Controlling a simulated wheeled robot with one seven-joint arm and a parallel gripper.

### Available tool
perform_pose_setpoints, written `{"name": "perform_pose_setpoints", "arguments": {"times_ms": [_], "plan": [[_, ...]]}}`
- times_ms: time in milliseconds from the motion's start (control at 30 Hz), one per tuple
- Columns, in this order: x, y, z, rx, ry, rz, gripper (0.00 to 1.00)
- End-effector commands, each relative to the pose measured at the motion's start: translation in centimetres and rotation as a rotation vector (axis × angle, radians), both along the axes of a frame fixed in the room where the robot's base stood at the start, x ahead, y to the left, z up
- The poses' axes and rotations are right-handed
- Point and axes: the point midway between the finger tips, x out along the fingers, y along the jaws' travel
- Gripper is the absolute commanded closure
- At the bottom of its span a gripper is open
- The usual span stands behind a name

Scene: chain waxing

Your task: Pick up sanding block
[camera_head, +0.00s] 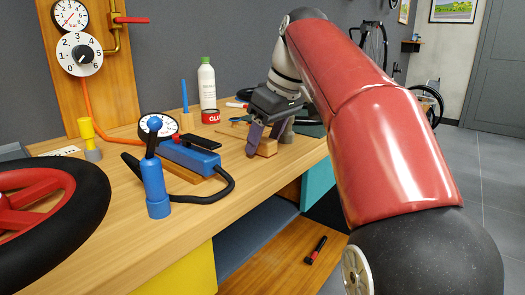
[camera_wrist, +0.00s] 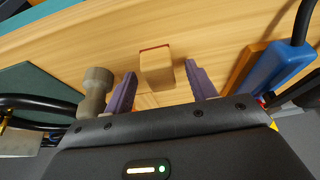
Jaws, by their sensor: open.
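The sanding block (camera_wrist: 158,72) is a small tan wooden block with a thin reddish edge. It rests on the workbench, and in the head view it shows as a light wooden piece (camera_head: 267,147) beside my fingers. My gripper (camera_wrist: 160,85) is open above the bench, its two purple fingers apart. In the wrist view the block appears between the fingertips, with a gap on each side. In the head view my gripper (camera_head: 264,140) points down at the block, and a finger hides part of it.
Next to the block stands a grey knobbed piece (camera_wrist: 95,88). A blue device on a wooden base (camera_head: 188,157), a blue pump (camera_head: 155,185), a red glue tin (camera_head: 210,116) and a white bottle (camera_head: 207,84) stand on the bench. The bench front (camera_head: 190,225) is clear.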

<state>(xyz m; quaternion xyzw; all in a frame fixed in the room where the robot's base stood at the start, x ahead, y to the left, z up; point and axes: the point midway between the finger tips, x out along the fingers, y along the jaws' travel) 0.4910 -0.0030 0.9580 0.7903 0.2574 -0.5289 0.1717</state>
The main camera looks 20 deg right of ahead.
Motion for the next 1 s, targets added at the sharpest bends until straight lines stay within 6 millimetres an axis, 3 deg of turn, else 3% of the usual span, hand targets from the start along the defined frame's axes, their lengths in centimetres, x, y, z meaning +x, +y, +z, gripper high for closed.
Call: {"name": "perform_pose_setpoints", "arguments": {"times_ms": [267, 633, 1000], "plan": [[0.10, 0.09, -0.28, 0.000, -0.001, 0.000, 0.44], [0.09, 0.08, -0.26, 0.000, -0.001, 0.000, 0.92], [0.12, 0.07, 0.59, 0.000, -0.003, -0.001, 0.92]]}}
